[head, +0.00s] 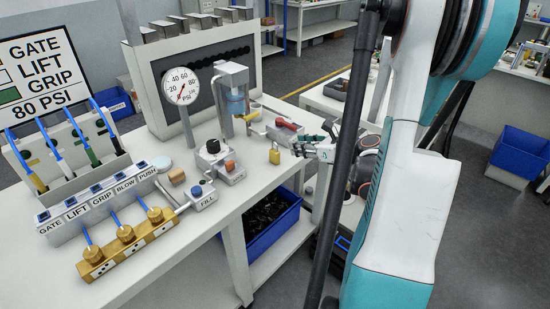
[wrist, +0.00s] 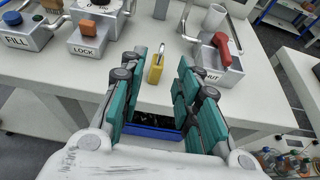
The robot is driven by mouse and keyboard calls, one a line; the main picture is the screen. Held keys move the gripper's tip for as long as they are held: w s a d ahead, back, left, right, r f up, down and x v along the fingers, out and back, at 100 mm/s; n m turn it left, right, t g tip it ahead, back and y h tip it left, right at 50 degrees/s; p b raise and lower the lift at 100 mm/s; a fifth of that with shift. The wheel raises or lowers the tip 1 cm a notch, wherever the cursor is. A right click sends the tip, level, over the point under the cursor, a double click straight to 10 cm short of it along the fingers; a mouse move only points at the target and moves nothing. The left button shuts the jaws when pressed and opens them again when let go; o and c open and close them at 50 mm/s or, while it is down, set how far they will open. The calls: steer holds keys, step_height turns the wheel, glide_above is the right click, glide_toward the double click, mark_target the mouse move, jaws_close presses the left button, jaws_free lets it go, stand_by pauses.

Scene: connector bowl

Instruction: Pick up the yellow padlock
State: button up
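The yellow padlock (head: 274,156) stands on the white bench near its front edge, its metal shackle upward. In the wrist view the padlock (wrist: 155,74) lies straight ahead, between the lines of my two fingers and beyond their tips. My gripper (head: 303,146) is beside the padlock, to its right in the head view, and apart from it. In the wrist view my gripper (wrist: 160,68) is open with a wide empty gap between its teal finger pads. The fingertips are partly small and hard to make out in the head view.
A grey LOCK block (wrist: 98,36) stands left of the padlock, and a block with a red handle (wrist: 221,50) stands right of it. The bench top (wrist: 185,89) around the padlock is clear. A blue bin (head: 270,221) sits below the bench.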

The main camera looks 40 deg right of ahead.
mark_target(275, 143)
steer(key=shift+d+f+b+x, duration=0.15)
steer(key=shift+b+x, duration=0.95)
steer(key=shift+x, duration=2.35)
steer(key=shift+d+f+b+x, duration=0.15)
steer(key=shift+b+x, duration=0.95)
steer(key=shift+x, duration=2.3)
steer(key=shift+s, duration=0.15)
jaws_close()
